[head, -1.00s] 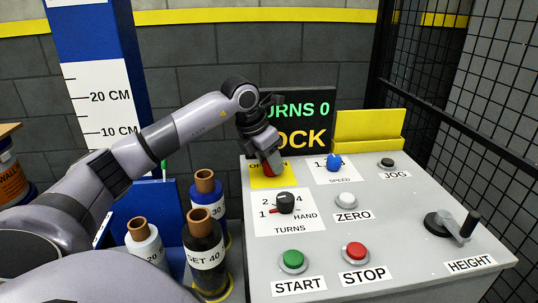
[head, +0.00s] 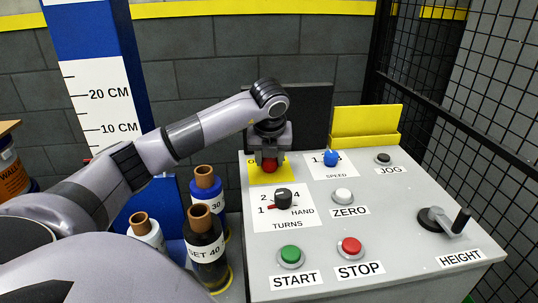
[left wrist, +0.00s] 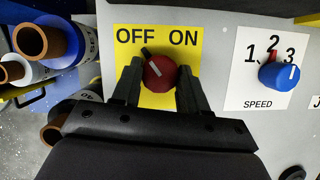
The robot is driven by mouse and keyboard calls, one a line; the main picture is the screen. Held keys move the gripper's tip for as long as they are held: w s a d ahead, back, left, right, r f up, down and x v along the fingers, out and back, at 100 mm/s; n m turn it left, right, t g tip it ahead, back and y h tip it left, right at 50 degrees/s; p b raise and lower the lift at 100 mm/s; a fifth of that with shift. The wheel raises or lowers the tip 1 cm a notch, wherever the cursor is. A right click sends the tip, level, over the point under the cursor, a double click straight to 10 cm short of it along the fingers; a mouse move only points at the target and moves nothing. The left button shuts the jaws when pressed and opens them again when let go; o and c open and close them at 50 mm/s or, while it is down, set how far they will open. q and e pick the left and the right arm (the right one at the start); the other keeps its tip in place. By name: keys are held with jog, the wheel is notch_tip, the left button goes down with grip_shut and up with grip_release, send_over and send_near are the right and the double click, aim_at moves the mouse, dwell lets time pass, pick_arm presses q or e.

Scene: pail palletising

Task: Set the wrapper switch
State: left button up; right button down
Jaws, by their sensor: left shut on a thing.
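The wrapper switch is a red knob (left wrist: 160,73) on a yellow plate (left wrist: 126,38) marked OFF and ON. In the left wrist view its black pointer tilts up and left, toward OFF. In the head view the knob (head: 269,165) sits at the back left of the grey control panel (head: 410,245). My left gripper (head: 269,155) comes down from above and is shut on the red knob, one finger on each side. The display (head: 312,110) behind it is dark. My right gripper is not in view.
The blue SPEED knob (head: 331,158) is just right of the switch, and the black TURNS knob (head: 284,198) is in front. START (head: 290,254) and STOP (head: 350,246) buttons are nearer. Several film rolls (head: 206,240) stand left of the panel. Black mesh (head: 480,120) borders the right.

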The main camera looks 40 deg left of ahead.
pick_arm(q)
jog(key=shift+r+n, duration=0.1)
jog(key=shift+n, duration=0.6)
jog(key=shift+n+y, duration=0.3)
jog(key=o, duration=1.1)
jog(key=shift+c, duration=0.2)
jog(key=v, duration=0.7)
jog(key=shift+w, duration=0.1)
